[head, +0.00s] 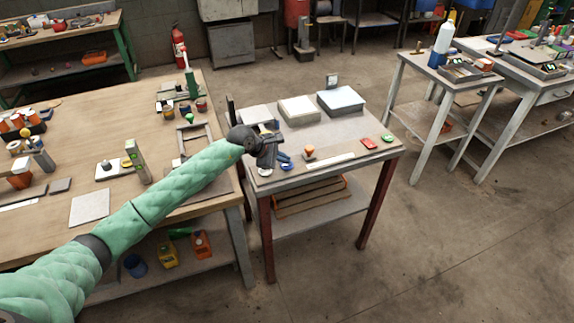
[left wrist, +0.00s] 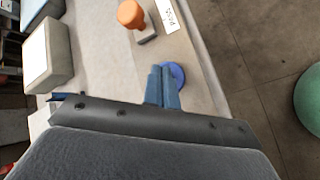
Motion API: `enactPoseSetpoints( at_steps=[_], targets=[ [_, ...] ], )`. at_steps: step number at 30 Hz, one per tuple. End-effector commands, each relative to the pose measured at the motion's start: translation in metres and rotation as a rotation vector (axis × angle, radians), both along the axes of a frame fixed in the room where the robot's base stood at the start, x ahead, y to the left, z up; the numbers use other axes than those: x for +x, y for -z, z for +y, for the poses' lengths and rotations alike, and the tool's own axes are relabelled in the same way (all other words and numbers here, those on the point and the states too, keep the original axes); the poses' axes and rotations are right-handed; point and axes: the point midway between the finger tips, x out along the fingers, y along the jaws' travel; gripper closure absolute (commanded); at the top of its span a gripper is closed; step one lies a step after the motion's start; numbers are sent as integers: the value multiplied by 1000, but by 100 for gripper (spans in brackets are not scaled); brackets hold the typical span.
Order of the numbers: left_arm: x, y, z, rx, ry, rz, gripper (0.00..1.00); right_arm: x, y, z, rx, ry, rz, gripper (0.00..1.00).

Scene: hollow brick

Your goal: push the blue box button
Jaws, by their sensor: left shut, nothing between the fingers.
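A round blue button (left wrist: 176,72) shows in the left wrist view, partly hidden behind my fingertips. In the head view a small blue thing (head: 287,167), which looks like the same button, lies near the front left edge of the small table. My left gripper (head: 284,157) is shut and empty, close to this button; its blue-grey fingers (left wrist: 163,86) overlap the disc in the left wrist view. I cannot tell whether they touch it. My right gripper is not in view.
An orange knob (head: 309,150) on a grey base stands beside the blue button. Two large pale blocks (head: 299,110) (head: 341,101) stand behind. A cluttered wooden bench (head: 130,210) is at left.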

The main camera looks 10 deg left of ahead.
Motion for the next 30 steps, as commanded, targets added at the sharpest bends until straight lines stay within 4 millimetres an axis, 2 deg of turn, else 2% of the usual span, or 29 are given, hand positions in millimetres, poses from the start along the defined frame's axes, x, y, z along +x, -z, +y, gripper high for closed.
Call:
enactPoseSetpoints(
  at_steps=[21,30],
  targets=[
    [0,-53,0,0,0,-3,100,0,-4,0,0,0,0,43],
    [0,-60,0,0,-1,-1,100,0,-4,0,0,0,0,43]
  ],
)
